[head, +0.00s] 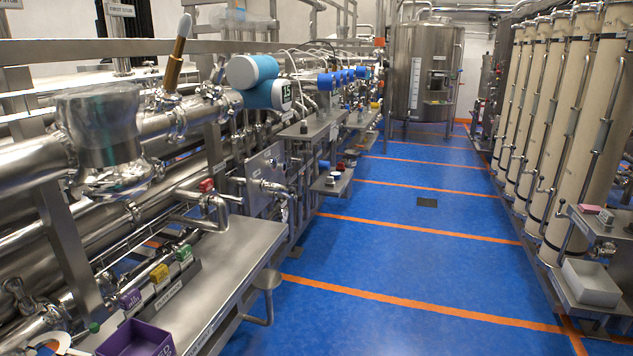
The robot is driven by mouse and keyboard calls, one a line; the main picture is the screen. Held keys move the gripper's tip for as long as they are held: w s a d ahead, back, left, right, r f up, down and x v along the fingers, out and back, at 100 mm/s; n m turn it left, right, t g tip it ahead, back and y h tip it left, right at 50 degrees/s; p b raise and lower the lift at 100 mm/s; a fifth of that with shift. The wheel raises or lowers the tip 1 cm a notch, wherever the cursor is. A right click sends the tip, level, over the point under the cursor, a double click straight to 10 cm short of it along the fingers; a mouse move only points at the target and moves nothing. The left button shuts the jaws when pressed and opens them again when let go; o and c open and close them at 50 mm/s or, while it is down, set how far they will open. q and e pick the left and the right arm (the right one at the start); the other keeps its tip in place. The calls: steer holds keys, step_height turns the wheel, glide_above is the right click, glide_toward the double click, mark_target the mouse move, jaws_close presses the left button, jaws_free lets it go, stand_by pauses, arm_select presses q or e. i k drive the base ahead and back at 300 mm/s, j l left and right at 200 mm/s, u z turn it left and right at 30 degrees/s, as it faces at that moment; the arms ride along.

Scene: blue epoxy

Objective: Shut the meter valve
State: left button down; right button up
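A blue-and-teal meter (262,84) with a small dark display is mounted on the steel pipe at the upper left. Beside it, on the same pipe line, a brown lever with a pale tip (179,52) stands up, tilted slightly right. It looks like a valve handle, but I cannot tell for certain that it is the meter valve. A large steel fitting (104,138) sits on the pipe to its left. Neither of my grippers shows in the head view, and nothing is touching the lever.
A steel shelf (224,268) below the pipes holds a purple bin (136,339) and small coloured blocks (160,273). A large steel tank (421,75) stands at the back. Beige columns (585,120) and a white tray (591,283) line the right.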

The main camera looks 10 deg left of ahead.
mark_target(240, 200)
steer(key=i+u, duration=0.1)
steer(key=i, duration=0.35)
steer(key=i+l+u, duration=0.15)
steer(key=i, duration=0.35)
steer(key=i+l+u, duration=0.1)
steer(key=i, duration=0.35)
steer(key=i+l+u, duration=0.15)
steer(key=i, duration=0.3)
steer(key=i+l+u, duration=0.1)
steer(key=i+l, duration=0.15)
steer(key=i, duration=0.2)
